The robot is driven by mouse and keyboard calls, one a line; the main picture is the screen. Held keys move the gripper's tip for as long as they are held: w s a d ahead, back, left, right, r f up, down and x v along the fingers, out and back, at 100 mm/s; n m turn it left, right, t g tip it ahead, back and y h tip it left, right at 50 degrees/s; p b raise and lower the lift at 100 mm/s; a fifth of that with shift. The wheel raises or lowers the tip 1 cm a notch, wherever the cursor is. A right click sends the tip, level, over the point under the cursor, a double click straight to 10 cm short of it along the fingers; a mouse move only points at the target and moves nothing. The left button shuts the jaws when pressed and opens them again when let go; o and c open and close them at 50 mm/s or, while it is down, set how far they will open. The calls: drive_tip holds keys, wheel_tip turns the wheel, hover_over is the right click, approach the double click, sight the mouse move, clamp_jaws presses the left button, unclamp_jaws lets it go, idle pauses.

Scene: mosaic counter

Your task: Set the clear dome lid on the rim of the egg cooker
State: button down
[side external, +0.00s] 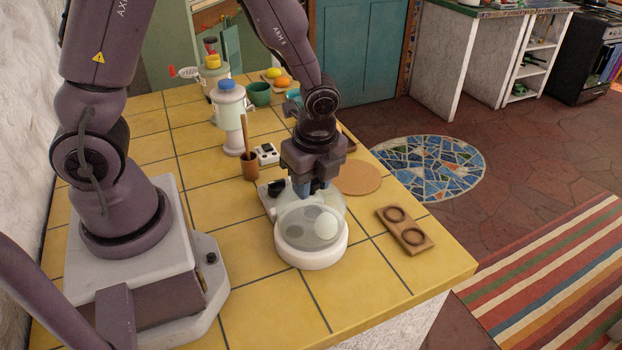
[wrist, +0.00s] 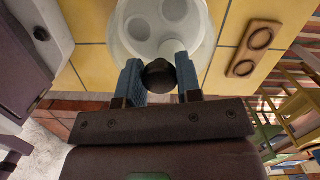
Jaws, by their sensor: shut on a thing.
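The egg cooker (side external: 311,258) is a round white base on the yellow tiled counter, and it also shows in the wrist view (wrist: 201,50). The clear dome lid (side external: 333,205) is over the cooker, roughly centred. I cannot tell whether its edge touches the rim or hangs slightly above it. A white egg (side external: 327,227) and dark round recesses show through the dome. My gripper (side external: 315,190) points down from above and is shut on the lid's black knob (wrist: 159,76), which sits between the two blue fingers in the wrist view. The fingers hide the knob in the side view.
A wooden two-ring holder (side external: 404,231) lies right of the cooker, with a round cork mat (side external: 357,177) behind. A brown cup with a stick (side external: 249,165), a white timer (side external: 266,154) and a blue-topped dispenser (side external: 230,115) stand further back. The counter in front is clear.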

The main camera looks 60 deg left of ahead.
drive_tip(key=shift+f, duration=0.95)
idle(1.8)
drive_tip(key=c, duration=0.7)
unclamp_jaws()
drive_tip(key=shift+r, duration=3.5)
